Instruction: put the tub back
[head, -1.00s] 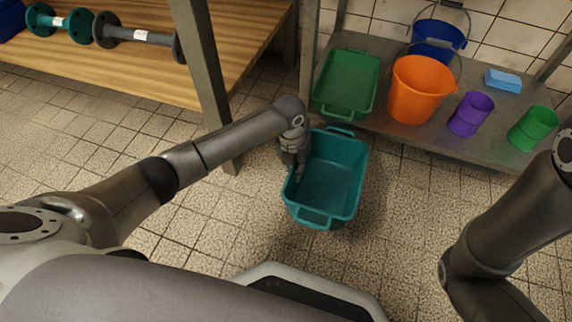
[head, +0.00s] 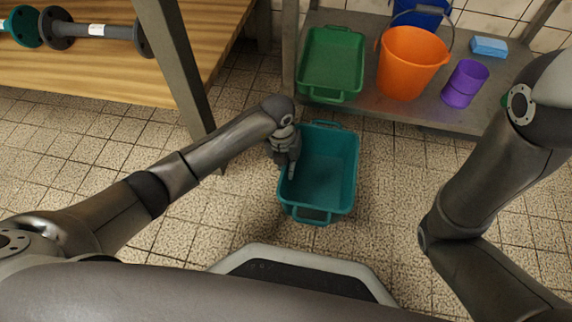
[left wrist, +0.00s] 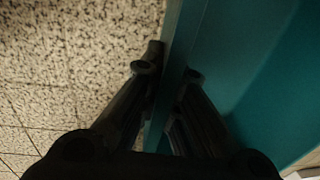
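The teal tub (head: 330,172) is upright and empty in front of the metal shelf in the head view. My left gripper (head: 290,168) is at the tub's left wall. In the left wrist view, the fingers of my left gripper (left wrist: 168,72) lie on either side of the tub wall (left wrist: 178,55) and are closed on it. I cannot tell how far the tub is above the floor. My right arm shows at the right of the head view, but its gripper is out of view.
The metal shelf (head: 405,112) carries a green tub (head: 332,62), an orange bucket (head: 410,65), a blue bucket (head: 420,16), a purple cup (head: 464,84) and a blue sponge (head: 488,46). A wooden table (head: 100,66) with pipe pieces stands at the left. The tiled floor around the tub is clear.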

